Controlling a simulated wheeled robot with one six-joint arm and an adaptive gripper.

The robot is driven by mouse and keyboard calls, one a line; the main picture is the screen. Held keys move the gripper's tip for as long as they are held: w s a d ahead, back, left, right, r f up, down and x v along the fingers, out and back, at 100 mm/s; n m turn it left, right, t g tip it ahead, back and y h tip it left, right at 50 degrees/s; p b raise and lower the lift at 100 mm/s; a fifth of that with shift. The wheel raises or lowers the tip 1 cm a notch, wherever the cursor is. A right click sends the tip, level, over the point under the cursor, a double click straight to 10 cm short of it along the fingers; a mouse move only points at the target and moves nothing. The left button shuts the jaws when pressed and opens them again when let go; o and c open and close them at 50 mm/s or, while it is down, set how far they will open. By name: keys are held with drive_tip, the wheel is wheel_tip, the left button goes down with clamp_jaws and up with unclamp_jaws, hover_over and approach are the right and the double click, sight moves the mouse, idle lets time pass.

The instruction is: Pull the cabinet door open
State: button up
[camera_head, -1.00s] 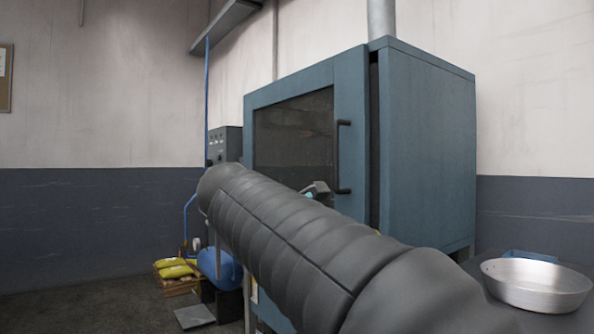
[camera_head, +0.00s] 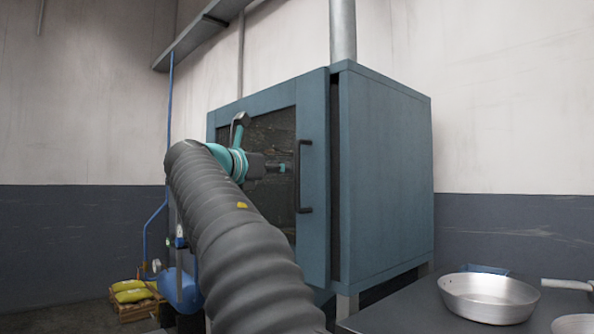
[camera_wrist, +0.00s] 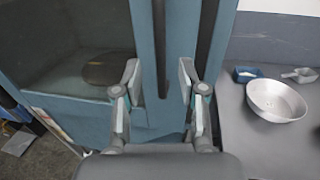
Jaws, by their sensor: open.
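The blue-grey cabinet (camera_head: 385,180) stands in the middle of the head view. Its door (camera_head: 314,120) has a dark window (camera_head: 268,190) and a dark vertical handle (camera_head: 304,202) near its right edge. A dark gap runs between door and cabinet body. My gripper (camera_head: 284,168) is in front of the door, just left of the handle in the head view. In the wrist view my gripper (camera_wrist: 160,78) is open and empty. The handle (camera_wrist: 159,45) shows between its two fingers there; I cannot tell if they touch it.
A dark table (camera_head: 395,318) at the right holds a round metal pan (camera_head: 488,300), with a small blue tray (camera_wrist: 248,74) and a metal scoop (camera_wrist: 300,75) behind it. Yellow bags (camera_head: 131,291) and a blue tank (camera_head: 180,290) are at the lower left. A wall shelf (camera_head: 200,32) hangs above.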

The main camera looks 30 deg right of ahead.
drive_tip(key=x, duration=0.7)
drive_tip(key=shift+d+p, duration=0.25)
drive_tip(key=shift+p, duration=0.05)
clamp_jaws()
